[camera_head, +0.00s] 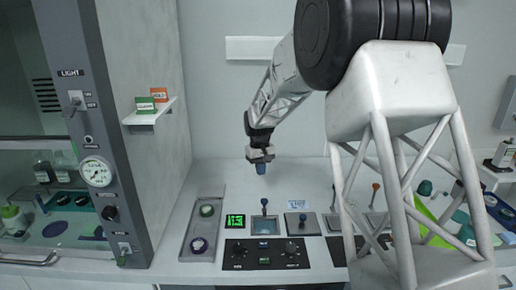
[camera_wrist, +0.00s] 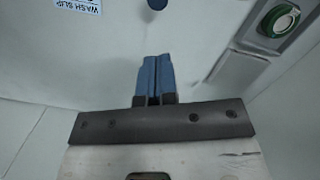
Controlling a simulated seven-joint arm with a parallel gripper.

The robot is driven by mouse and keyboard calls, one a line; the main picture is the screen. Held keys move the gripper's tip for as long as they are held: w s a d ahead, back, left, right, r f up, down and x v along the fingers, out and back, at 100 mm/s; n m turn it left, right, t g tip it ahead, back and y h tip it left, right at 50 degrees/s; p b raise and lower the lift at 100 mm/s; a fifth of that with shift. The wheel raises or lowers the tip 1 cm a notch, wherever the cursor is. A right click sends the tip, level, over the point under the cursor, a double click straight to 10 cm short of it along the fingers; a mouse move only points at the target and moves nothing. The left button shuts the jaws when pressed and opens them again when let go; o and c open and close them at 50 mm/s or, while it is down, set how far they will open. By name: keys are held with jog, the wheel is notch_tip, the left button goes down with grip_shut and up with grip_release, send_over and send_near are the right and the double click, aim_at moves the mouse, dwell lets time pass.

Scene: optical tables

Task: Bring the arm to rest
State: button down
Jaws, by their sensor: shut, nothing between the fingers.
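My gripper (camera_head: 261,168) hangs above the back part of the white bench (camera_head: 232,179), fingers pointing down, apart from the surface. In the wrist view its two blue fingers (camera_wrist: 154,80) lie side by side, shut, with nothing between them. My arm reaches in from the upper right of the head view and hides part of the bench on the right.
Below stand a grey tray (camera_head: 196,222) with two round items, a green display (camera_head: 235,221), a blue-knobbed lever (camera_head: 264,205) and a black control panel (camera_head: 266,254). A fume hood (camera_head: 85,140) is at left. A small shelf (camera_head: 150,112) holds two cards.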

jog(key=s+d+r+m+t, duration=0.1)
jog(key=s+d+r, duration=0.35)
jog(key=s, duration=0.35)
jog(key=s+d+r+m, duration=0.1)
jog(key=s+d+r, duration=0.3)
jog(key=s, duration=0.5)
jog(key=s+d+r+m+t, duration=0.1)
jog(key=s+d+r, duration=0.1)
jog(key=s+r, duration=0.45)
jog(key=s+d+f+m, duration=0.1)
jog(key=s+d+f, duration=0.1)
jog(key=s, duration=1.2)
jog(key=s+d+f+m+t, duration=0.1)
jog(key=s+d+f, duration=0.1)
jog(key=s, duration=1.3)
jog(key=shift+d+t, duration=0.3)
jog(key=shift+d, duration=0.35)
